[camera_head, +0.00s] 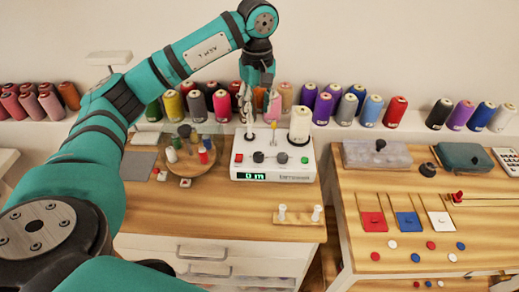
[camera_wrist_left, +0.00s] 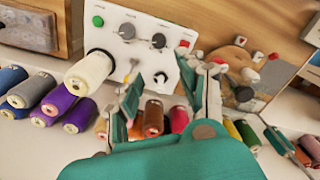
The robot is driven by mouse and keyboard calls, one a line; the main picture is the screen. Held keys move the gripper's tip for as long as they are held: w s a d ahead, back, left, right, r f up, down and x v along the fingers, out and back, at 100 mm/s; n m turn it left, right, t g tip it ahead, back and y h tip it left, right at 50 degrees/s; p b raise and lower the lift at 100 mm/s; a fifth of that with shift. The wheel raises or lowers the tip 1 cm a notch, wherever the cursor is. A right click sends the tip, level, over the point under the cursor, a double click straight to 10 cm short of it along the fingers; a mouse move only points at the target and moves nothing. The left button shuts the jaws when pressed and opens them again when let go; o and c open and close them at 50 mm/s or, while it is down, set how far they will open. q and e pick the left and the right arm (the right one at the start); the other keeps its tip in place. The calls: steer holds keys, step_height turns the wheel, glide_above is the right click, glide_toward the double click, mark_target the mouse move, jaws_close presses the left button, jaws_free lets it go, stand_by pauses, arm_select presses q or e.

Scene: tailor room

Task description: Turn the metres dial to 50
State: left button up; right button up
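The white winding machine (camera_head: 275,142) stands on the wooden cabinet top, its display (camera_head: 251,176) reading "0 m" in green. Two dark dials sit on its panel, a left dial (camera_head: 258,157) and a right dial (camera_head: 282,158), between a red button and a green button. I cannot read which is the metres dial. In the left wrist view both dials show, the one by the red button (camera_wrist_left: 158,40) and the other (camera_wrist_left: 127,30). My left gripper (camera_head: 257,108) is above the back of the machine, open and empty, its fingers apart (camera_wrist_left: 170,88). My right gripper is out of view.
A white thread cone (camera_head: 300,126) stands on the machine's right. A round wooden board (camera_head: 191,162) with small spools is at its left. A shelf of thread cones (camera_head: 222,106) runs behind. The cabinet top in front is mostly clear, with a small pegged rack (camera_head: 299,217).

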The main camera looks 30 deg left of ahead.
mark_target(258, 154)
arm_select(q)
step_height(258, 154, down, 16)
steer(key=shift+p, duration=1.15)
jaws_close()
